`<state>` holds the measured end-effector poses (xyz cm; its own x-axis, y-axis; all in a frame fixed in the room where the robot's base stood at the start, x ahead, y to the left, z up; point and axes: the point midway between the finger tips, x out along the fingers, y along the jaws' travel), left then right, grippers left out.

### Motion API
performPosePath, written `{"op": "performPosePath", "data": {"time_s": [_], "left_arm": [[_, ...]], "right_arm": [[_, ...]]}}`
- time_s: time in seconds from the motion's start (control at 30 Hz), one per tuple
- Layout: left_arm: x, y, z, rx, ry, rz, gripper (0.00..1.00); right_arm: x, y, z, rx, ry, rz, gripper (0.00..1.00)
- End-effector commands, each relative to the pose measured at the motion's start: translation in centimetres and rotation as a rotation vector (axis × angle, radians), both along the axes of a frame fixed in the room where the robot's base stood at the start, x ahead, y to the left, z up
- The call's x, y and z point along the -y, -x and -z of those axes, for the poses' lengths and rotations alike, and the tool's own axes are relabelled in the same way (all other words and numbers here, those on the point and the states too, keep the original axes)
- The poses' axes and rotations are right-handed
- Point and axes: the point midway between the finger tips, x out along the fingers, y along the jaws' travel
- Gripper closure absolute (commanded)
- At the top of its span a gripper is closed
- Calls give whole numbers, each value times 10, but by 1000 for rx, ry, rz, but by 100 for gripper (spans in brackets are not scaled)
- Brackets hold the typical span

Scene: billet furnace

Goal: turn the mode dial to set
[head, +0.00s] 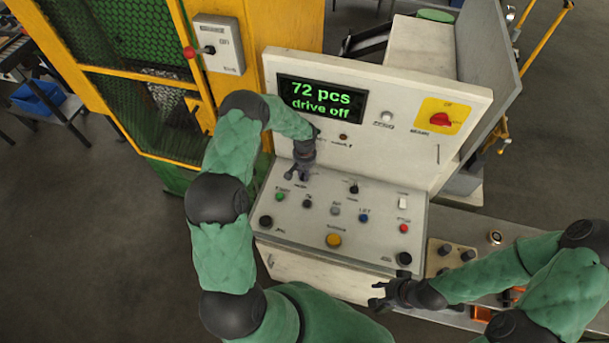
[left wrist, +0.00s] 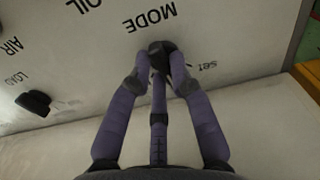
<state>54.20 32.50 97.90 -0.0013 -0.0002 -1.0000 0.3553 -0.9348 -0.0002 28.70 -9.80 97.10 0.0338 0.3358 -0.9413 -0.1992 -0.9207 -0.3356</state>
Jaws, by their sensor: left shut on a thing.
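The mode dial (left wrist: 161,48) is a small black knob under the printed word MODE in the left wrist view. The label "set" (left wrist: 207,67) is beside it on the right in that view. My left gripper (left wrist: 160,72) is shut on the dial, with its fingers on both sides of it. The fingers hide most of the dial, so its pointer cannot be read. In the head view my left gripper (head: 298,172) is over the upper left of the sloping panel, and it hides the dial there. My right gripper (head: 378,296) is below the panel's front edge, away from the dial.
The control desk (head: 320,210) has several buttons and knobs close together. Its display (head: 322,100) reads "72 pcs drive off". A red switch on a yellow plate (head: 441,118) is at the upper right. A box with a red-knobbed lever (head: 218,45) is at the upper left.

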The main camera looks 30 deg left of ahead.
Motion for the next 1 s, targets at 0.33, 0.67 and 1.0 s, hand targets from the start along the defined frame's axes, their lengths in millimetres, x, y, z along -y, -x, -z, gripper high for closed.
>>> {"op": "performPosePath", "data": {"time_s": [0.33, 0.67, 1.0], "left_arm": [[-1, -3, 5, 6, -2, -288, 100], [-2, -3, 3, 4, 0, -531, 100], [-2, -3, 1, 2, -1, -656, 100]], "right_arm": [[0, 0, 57, 0, 0, 0, 60], [0, 0, 91, 0, 0, 0, 60], [0, 0, 105, 0, 0, 0, 60]]}}
